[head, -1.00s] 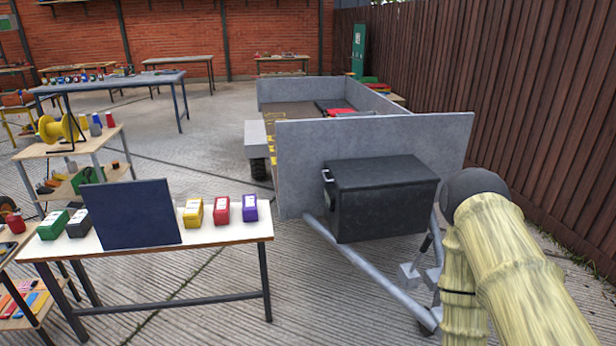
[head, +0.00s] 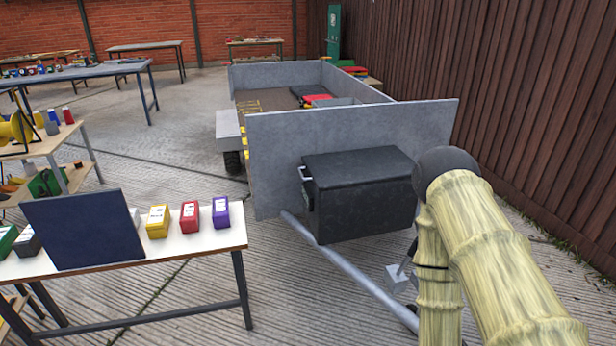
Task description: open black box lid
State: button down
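The black box (head: 360,205) is mounted at the front of a grey trailer, against its front panel. Its lid (head: 355,162) looks closed. A light metal handle or latch (head: 305,174) shows on the box's left end. My arm rises from the bottom right, with a dark rounded joint just right of the box, overlapping its right edge in the picture. My gripper is not visible in the head view, so I cannot see whether it is open or holds anything.
The grey trailer (head: 420,125) stands behind the box, and its drawbar (head: 345,270) slants along the ground in front. A white-topped table (head: 190,243) with coloured boxes and a dark blue panel (head: 85,228) stands left. A brown fence (head: 520,90) closes the right side.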

aim_at(346, 169)
jog(key=u, duration=0.5)
jog(key=i, duration=1.1)
jog(key=z, duration=0.05)
